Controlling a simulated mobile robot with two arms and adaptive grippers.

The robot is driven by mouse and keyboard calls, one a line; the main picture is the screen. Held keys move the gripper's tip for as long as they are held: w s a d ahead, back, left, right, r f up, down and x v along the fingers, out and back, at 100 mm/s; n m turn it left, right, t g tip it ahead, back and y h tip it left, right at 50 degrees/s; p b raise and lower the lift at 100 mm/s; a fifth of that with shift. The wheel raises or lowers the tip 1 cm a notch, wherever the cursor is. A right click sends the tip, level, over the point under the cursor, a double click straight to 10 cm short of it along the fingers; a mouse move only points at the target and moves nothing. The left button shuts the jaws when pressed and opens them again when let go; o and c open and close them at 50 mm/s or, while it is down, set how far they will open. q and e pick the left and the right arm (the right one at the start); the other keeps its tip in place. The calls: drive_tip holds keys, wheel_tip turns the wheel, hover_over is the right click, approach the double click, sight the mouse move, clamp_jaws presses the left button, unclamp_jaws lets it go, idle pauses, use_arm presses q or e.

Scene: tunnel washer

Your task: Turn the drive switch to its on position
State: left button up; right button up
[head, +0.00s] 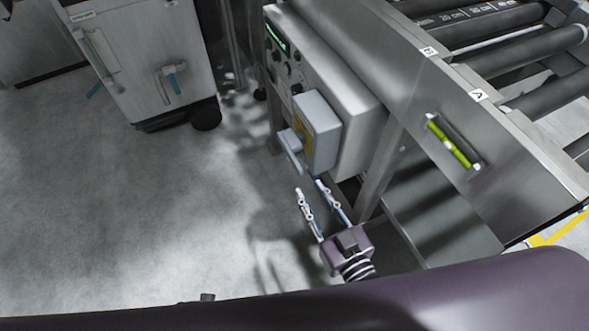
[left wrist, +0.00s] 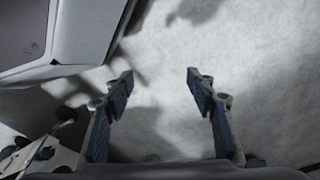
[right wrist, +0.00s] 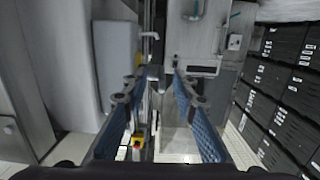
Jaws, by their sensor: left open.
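The drive switch appears to be a grey box (head: 317,125) with a yellow plate and a grey lever handle (head: 290,150) on its left face. It is mounted on the side of a steel control cabinet. I cannot read its position marks. My right gripper (head: 308,187) is open in the head view, its fingertips just below the handle with a small gap. In the right wrist view its fingers (right wrist: 154,78) are apart, with a small grey part between or beyond the tips. My left gripper (left wrist: 160,75) is open and empty over the floor; the head view does not show it.
The control panel (head: 283,55) has a green display and dark knobs. A roller conveyor (head: 470,110) with a steel frame is at the right. A white wheeled cabinet (head: 140,60) stands at the upper left. Black crates (right wrist: 285,90) show in the right wrist view. Floor at left is clear.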

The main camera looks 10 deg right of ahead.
sight(300, 170)
drive_tip(key=r+t, duration=0.1)
drive_tip(key=r, duration=0.2)
drive_tip(key=shift+a+r+y, duration=0.15)
drive_tip(key=shift+a+y, duration=0.05)
drive_tip(key=shift+y, duration=0.1)
use_arm(q)
drive_tip(key=shift+w+d+r+b, duration=0.1)
drive_tip(key=shift+w+r+b, duration=0.2)
drive_tip(key=shift+w+r, duration=0.3)
use_arm(e)
drive_tip(key=shift+x, duration=3.85)
clamp_jaws()
use_arm(q)
drive_tip(key=shift+w, duration=0.1)
